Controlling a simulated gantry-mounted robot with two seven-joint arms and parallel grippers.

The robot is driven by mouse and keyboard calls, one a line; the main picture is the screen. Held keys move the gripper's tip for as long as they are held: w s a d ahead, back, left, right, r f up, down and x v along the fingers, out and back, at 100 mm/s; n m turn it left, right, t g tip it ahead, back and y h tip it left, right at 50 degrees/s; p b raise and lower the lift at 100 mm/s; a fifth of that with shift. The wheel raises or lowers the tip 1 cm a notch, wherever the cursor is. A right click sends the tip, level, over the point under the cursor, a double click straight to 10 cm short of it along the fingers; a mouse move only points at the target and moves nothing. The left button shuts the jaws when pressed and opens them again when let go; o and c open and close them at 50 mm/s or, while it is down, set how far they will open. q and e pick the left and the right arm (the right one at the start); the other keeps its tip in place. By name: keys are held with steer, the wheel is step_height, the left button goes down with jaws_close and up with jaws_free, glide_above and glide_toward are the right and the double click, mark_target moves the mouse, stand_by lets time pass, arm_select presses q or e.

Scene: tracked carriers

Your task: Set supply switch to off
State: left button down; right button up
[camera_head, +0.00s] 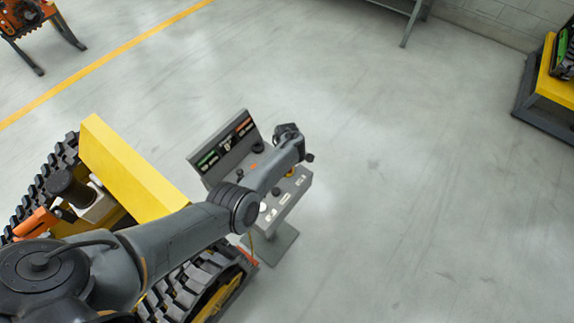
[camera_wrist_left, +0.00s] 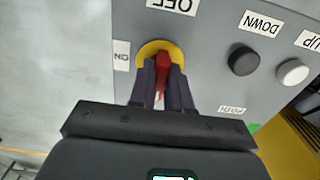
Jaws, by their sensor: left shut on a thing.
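The supply switch shows in the left wrist view as a round yellow plate (camera_wrist_left: 147,47) with a red handle (camera_wrist_left: 163,62). An OFF label (camera_wrist_left: 172,5) sits above it in that picture, upside down, and an ON label (camera_wrist_left: 122,55) is at its left. My left gripper (camera_wrist_left: 163,78) is shut on the red handle, which partly shows between the dark fingers. The handle's exact angle is hard to tell. In the head view my left arm reaches over the grey control console (camera_head: 297,190) and hides much of it, including the fingers. My right gripper is not in view.
A black DOWN button (camera_wrist_left: 243,61) and a white UP button (camera_wrist_left: 292,73) are beside the switch. A yellow tracked carrier (camera_head: 130,165) stands left of the console. Another carrier (camera_head: 550,95) is at the far right. Open floor lies right of the console.

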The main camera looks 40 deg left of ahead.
arm_select(q)
steer(key=shift+f, duration=0.1)
steer(key=c, duration=1.2)
jaws_free()
steer(key=shift+o, duration=0.2)
step_height(320, 180, up, 11)
steer(key=p, duration=0.3)
steer(key=shift+p, duration=0.3)
steer(key=shift+s+a+f, duration=0.1)
